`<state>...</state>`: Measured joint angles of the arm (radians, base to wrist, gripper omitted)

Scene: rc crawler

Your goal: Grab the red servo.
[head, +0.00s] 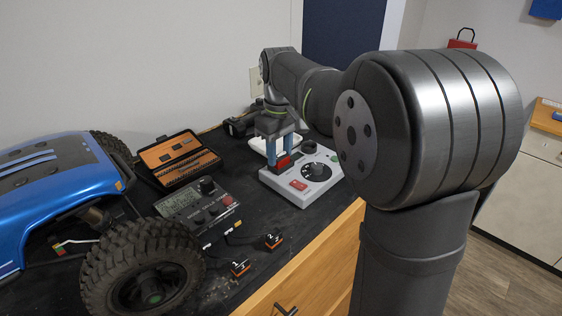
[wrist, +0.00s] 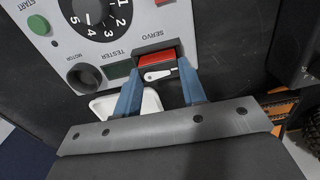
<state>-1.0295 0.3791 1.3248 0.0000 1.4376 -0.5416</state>
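The red servo (head: 284,161) sits in a dark slot marked SERVO on the white tester box (head: 318,172). In the wrist view the servo (wrist: 156,60) shows its red body and a white horn on the near side. My gripper (head: 279,156) points down at the servo end of the tester. In the wrist view its blue fingers (wrist: 159,67) are apart, with one fingertip by each end of the servo. I cannot tell whether they touch it. The servo's lower part is hidden in the slot.
A white tray (wrist: 97,106) lies beside the tester. On the black mat stand an open orange-lined tool case (head: 175,157), a dark meter box (head: 198,203) and two small numbered servos (head: 240,267). The blue crawler (head: 62,180) fills the left. The table's wooden front edge is close to the tester.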

